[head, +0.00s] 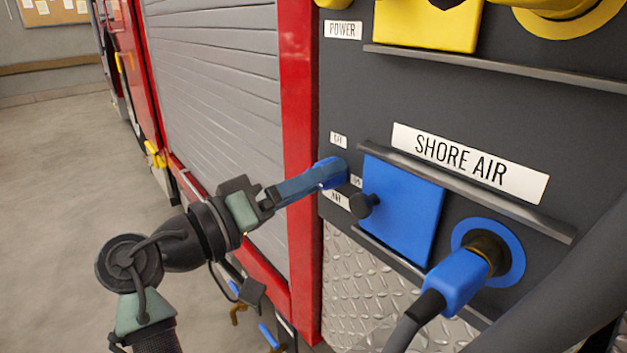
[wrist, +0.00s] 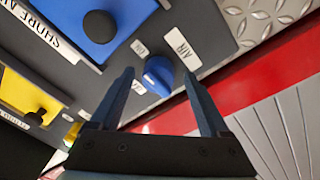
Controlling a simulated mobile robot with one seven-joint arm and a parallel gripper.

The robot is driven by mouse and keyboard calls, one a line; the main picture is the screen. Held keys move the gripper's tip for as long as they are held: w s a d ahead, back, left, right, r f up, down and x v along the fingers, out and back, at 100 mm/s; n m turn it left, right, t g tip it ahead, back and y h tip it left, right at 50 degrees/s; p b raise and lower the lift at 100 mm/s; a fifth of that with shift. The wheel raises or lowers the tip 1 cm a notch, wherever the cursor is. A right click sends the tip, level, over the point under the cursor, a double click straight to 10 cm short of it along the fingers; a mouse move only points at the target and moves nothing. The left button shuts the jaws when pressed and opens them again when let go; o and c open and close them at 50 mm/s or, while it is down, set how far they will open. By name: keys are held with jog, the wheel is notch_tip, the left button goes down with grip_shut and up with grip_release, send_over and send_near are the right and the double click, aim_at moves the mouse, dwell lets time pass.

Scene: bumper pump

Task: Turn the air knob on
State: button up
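The air knob is a small blue knob (wrist: 158,75) on the dark panel. In the wrist view it shows between my gripper's two fingertips, close to the AIR label (wrist: 182,49) and the ON label (wrist: 139,48). My gripper (wrist: 159,76) is open, with one dark finger on each side of the knob; I cannot tell whether either touches it. In the head view my gripper (head: 313,181) reaches from the left to the knob (head: 333,171), and its fingers partly cover it. Which way the knob points is not clear.
Right of the knob is a blue SHORE AIR cover (head: 403,212) with a black knob (head: 363,205). A blue plug with a cable (head: 460,280) sits lower right. Metal ledges (head: 470,195) stick out of the panel. Left are a red post (head: 299,130) and a grey shutter (head: 215,90).

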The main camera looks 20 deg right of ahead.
jog(key=p+v, duration=0.1)
jog(key=v, duration=1.2)
jog(key=shift+p, duration=0.3)
jog(key=shift+r, duration=0.1)
